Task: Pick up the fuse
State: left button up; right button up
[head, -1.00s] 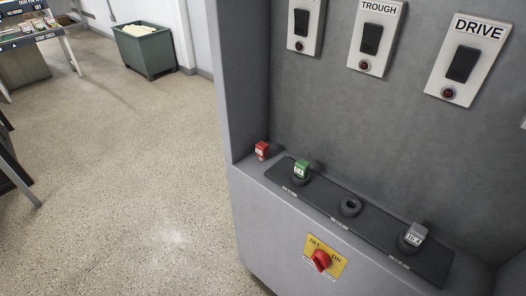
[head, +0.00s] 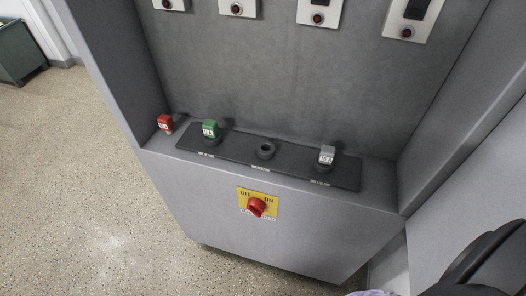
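In the head view, a red fuse (head: 165,123) sits on the cabinet ledge, just left of the dark fuse strip (head: 236,149). A green fuse (head: 210,128) stands in the strip's left socket. The middle socket (head: 265,149) is a round black ring with no fuse in it. A grey fuse (head: 326,154) stands tilted slightly in the right socket. The fuse labels are too small to read surely. Neither of my grippers' fingers show. A dark curved part at the lower right corner seems to be my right arm.
A red rotary switch (head: 257,207) on a yellow OFF/ON plate is on the cabinet front below the strip. Switch panels (head: 317,12) line the back wall above. The cabinet's side walls bound the ledge. A green bin (head: 18,50) stands far left on open floor.

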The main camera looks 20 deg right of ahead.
aim_at(166, 123)
jog(key=i+j+z, duration=0.1)
jog(key=j+z, duration=0.15)
jog(key=z, duration=0.15)
jog(key=i+j+z, duration=0.1)
jog(key=j+z, duration=0.2)
jog(key=z, duration=0.15)
jog(key=j+z, duration=0.25)
jog(key=z, duration=0.15)
